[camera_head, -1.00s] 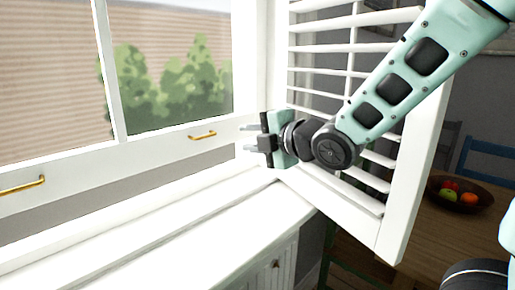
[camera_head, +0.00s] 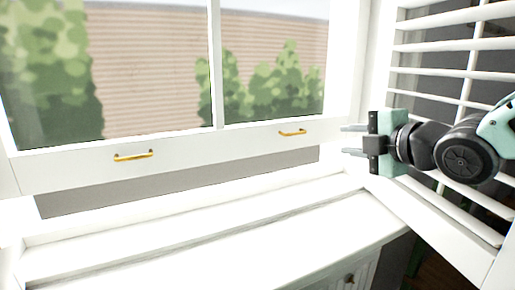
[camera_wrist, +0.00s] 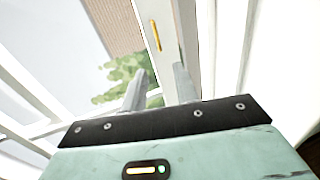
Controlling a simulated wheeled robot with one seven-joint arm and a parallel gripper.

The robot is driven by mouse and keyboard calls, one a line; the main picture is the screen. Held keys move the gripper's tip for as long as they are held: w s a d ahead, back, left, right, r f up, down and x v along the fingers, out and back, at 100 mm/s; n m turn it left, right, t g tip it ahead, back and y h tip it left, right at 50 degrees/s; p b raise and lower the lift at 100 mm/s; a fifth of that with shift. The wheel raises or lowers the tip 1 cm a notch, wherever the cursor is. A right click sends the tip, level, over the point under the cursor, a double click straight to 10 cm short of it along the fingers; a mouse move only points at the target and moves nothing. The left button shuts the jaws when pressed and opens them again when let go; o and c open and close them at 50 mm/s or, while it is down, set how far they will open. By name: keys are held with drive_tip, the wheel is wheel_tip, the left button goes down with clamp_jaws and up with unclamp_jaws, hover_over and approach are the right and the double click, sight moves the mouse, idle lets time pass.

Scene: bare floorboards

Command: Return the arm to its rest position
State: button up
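My gripper (camera_head: 348,140) is in the right half of the head view, in front of the window's right end and beside the open shutter. Its two grey fingers point left, stand apart and have nothing between them. In the wrist view the fingers (camera_wrist: 160,90) also show spread and empty, with a brass handle beyond them. My wrist and part of my arm reach in from the right edge; the rest of my arm is out of view.
The white window sash (camera_head: 230,150) has two brass handles, the left (camera_head: 133,156) and the right (camera_head: 292,132). A grey strip shows beneath it. A white louvred shutter (camera_head: 445,225) stands close behind my wrist. The white sill and counter (camera_head: 200,255) are clear.

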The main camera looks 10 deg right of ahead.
drive_tip(key=s+a+f+m+g+h+p, duration=0.2)
drive_tip(key=s+a+f+m+g+p, duration=0.3)
drive_tip(key=s+a+f+m+g, duration=0.3)
drive_tip(key=s+a+f+m+g+h+p, duration=0.1)
drive_tip(key=s+a+m+g, duration=0.1)
drive_tip(key=s, duration=0.6)
drive_tip(key=s+a+f+m+g+h+p, duration=0.1)
drive_tip(key=s+a+m+g+p, duration=0.1)
drive_tip(key=s, duration=0.7)
drive_tip(key=m+g, duration=0.1)
drive_tip(key=g, duration=0.1)
drive_tip(key=shift+s+m+g, duration=0.15)
drive_tip(key=shift+m+g, duration=0.15)
drive_tip(key=shift+a, duration=0.1)
